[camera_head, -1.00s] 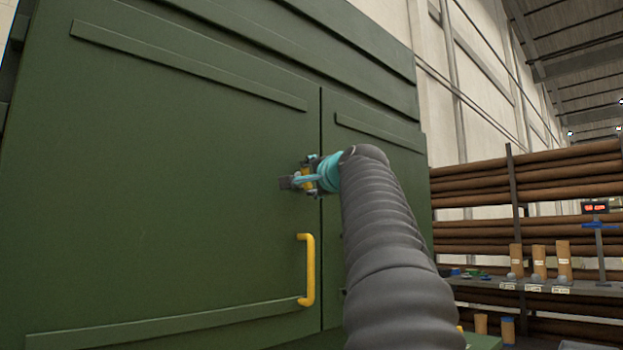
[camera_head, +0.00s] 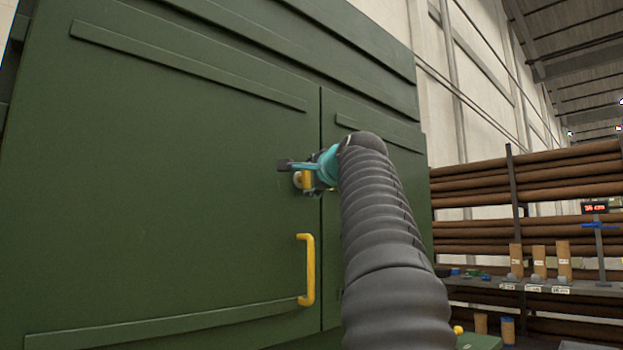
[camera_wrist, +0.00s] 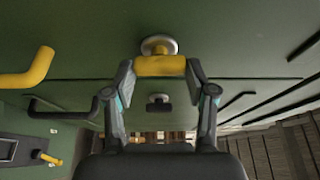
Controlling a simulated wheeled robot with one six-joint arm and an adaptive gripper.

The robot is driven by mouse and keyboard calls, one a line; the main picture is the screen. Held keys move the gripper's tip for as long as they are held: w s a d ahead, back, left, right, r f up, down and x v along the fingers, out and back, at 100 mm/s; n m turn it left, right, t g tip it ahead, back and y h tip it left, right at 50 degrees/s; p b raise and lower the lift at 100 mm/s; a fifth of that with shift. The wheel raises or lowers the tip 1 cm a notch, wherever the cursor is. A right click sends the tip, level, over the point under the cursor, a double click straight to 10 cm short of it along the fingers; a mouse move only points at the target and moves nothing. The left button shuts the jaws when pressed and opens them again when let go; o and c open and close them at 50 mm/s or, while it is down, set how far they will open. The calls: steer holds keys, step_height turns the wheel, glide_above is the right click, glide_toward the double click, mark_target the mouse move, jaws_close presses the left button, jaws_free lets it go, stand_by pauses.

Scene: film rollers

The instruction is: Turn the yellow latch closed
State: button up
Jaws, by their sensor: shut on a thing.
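The yellow latch (camera_wrist: 160,66) is between my gripper's fingertips in the wrist view, in front of a round silver mount (camera_wrist: 159,45) on the green door. It also shows in the head view (camera_head: 306,180), partly hidden by my gripper. My gripper (camera_head: 300,172) is at the seam between the two green doors, above the yellow handle. In the wrist view its two fingers (camera_wrist: 160,72) are shut on the latch, one at each end. The latch looks upright in the head view.
The yellow D-shaped handle (camera_head: 309,270) sticks out of the large green door (camera_head: 180,190) below the latch. A narrower green door (camera_head: 385,165) is right of the seam. A shelf with brown rollers (camera_head: 570,175) stands at the right, apart from the cabinet.

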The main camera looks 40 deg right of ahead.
steer(key=o, duration=1.2)
steer(key=shift+c, duration=0.2)
steer(key=shift+s, duration=0.1)
steer(key=v, duration=1.1)
steer(key=shift+s, duration=0.4)
steer(key=shift+a, duration=0.15)
